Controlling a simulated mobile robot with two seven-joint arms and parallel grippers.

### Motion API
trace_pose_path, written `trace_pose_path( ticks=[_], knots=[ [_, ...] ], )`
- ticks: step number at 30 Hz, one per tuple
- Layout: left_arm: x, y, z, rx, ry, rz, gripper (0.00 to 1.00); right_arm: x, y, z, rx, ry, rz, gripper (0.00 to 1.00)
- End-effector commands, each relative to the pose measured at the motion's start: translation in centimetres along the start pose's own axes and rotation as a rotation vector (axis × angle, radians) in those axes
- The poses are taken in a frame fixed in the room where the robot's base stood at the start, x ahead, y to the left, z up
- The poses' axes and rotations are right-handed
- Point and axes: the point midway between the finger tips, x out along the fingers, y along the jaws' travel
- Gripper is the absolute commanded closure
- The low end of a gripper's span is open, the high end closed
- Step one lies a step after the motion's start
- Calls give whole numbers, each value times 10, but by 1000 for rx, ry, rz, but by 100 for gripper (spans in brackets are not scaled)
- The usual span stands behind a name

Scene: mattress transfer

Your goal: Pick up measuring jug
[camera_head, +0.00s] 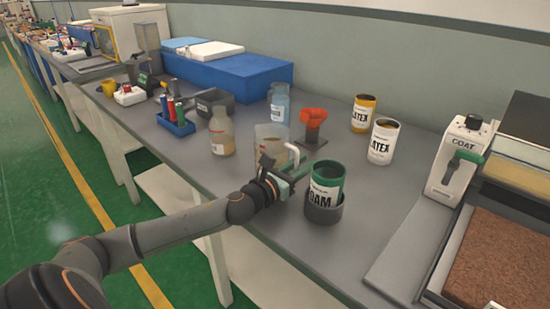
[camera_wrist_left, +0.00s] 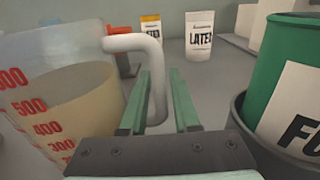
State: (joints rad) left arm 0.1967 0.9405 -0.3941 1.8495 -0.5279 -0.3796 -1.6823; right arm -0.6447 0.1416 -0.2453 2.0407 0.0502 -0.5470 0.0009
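The measuring jug (camera_head: 268,139) is a clear jug standing upright on the grey bench, with a white handle on its right side. In the left wrist view the jug (camera_wrist_left: 62,100) fills the left, with red numbers and beige contents. Its white handle (camera_wrist_left: 133,43) bends down between my fingers. My left gripper (camera_head: 283,177) is at the handle, and its green fingers (camera_wrist_left: 160,100) stand on either side of it. A narrow gap seems to show beside the handle, so the fingers look open around it. My right gripper is not in view.
A green tin (camera_head: 327,180) in a dark holder (camera_head: 324,211) stands close right of my gripper. A bottle (camera_head: 221,132) stands left of the jug, a red-topped stand (camera_head: 313,123) behind it. Yellow (camera_head: 363,113) and white (camera_head: 382,143) latex tins are further right.

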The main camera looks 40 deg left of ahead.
Motion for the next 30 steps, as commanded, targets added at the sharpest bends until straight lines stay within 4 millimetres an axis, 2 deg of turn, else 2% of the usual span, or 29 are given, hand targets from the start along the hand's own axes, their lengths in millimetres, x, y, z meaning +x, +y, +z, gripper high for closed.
trace_pose_path(
  ticks=[1, 8, 30],
  knots=[
    [0, 0, 0, 0, 0, 0, 74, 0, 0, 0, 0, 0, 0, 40],
    [0, 0, 0, 0, 0, 0, 100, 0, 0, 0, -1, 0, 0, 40],
    [0, 0, 0, -1, 0, 0, 100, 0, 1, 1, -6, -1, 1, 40]
  ],
)
